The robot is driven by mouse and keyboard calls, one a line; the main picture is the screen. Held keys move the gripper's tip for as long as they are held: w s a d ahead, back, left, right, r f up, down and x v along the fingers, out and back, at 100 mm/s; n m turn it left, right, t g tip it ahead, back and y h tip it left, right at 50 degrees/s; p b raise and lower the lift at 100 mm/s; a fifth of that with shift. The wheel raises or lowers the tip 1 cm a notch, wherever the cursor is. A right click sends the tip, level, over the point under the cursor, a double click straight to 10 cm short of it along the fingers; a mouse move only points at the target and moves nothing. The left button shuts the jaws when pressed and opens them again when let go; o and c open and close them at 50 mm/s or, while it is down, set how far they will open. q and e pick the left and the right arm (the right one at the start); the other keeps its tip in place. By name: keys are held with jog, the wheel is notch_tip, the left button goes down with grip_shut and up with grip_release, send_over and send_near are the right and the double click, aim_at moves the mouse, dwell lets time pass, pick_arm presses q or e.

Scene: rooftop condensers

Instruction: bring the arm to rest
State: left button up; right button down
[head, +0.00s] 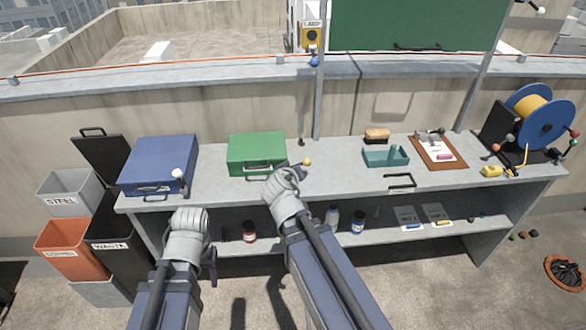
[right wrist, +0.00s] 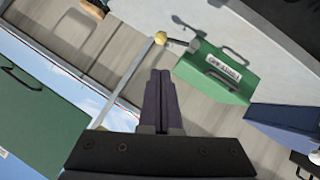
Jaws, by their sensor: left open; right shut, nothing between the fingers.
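My left gripper (head: 211,264) is low in front of the bench, at the left in the head view. Its arm's grey wrist hides much of it, but it is open, with nothing seen in it. My right arm reaches up to the bench's front edge, its grey wrist (head: 284,188) just below the green case (head: 257,153). In the right wrist view my right gripper (right wrist: 160,75) has its two dark fingers together, with nothing between them. The fingers are apart from the green case (right wrist: 212,73), which lies to their right.
A yellow-knobbed lever (head: 307,162) stands close to my right wrist. The grey bench (head: 330,178) also bears a blue case (head: 158,163), a teal tray (head: 386,156) and a clipboard (head: 437,152). Bottles stand on the lower shelf. Bins (head: 72,248) stand at left; a cable reel (head: 540,115) is at right.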

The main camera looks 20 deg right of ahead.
jog(key=s+a+f+n+g+y, duration=0.2)
jog(key=s+a+f+g, duration=0.3)
jog(key=s+a, duration=0.4)
jog(key=s+a+f+n+g+y, duration=0.2)
jog(key=s+a+f+g, duration=0.3)
jog(key=s+a, duration=0.4)
jog(key=shift+s+a+f+y, duration=0.2)
jog(key=shift+a+f+y, duration=0.25)
jog(key=shift+a+y, duration=0.5)
jog(key=shift+a, duration=0.1)
